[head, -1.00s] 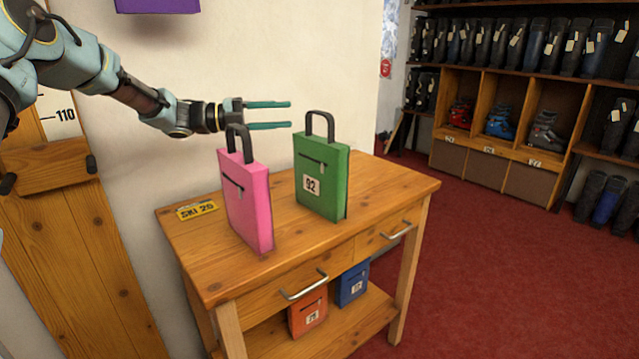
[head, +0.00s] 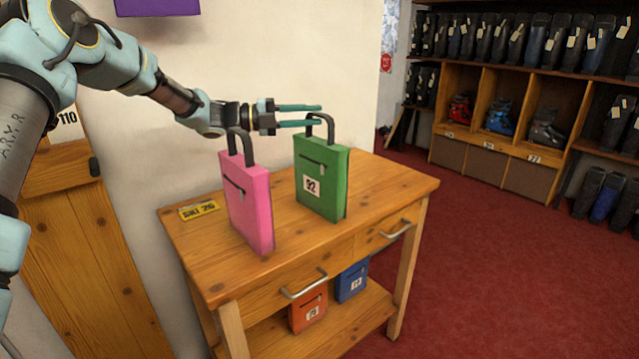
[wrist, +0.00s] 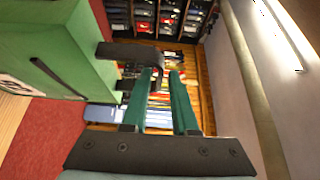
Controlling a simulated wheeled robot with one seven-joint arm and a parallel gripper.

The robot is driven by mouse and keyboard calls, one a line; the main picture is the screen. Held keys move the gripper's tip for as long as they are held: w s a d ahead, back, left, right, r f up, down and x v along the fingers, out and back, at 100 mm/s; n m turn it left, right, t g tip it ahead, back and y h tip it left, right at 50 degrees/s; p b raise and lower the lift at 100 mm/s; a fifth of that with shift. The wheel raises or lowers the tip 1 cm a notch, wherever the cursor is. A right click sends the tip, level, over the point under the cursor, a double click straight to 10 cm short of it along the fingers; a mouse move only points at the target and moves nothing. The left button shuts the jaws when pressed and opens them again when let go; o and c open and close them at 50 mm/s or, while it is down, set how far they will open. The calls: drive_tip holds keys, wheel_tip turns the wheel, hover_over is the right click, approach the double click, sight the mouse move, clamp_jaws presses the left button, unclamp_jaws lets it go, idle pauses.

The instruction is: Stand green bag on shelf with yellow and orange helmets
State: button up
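The green bag (head: 322,185) stands upright on the wooden bench, with a white number label on its front and a black loop handle (head: 331,126) on top. My gripper (head: 319,115) is open, its two teal fingers pointing right at the height of the handle. In the wrist view the green bag (wrist: 60,45) fills the upper left, and its dark handle reaches close to the tips of my gripper (wrist: 165,75). I cannot tell whether the handle lies between the fingers. No yellow or orange helmet can be made out.
A pink bag (head: 249,205) stands left of the green one, below my wrist. The wooden bench (head: 390,185) has orange (head: 308,308) and blue (head: 352,282) bags on its lower shelf. A boot rack (head: 520,150) stands at the back right. Red carpet (head: 480,270) is clear.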

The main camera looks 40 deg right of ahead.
clamp_jaws()
idle(1.1)
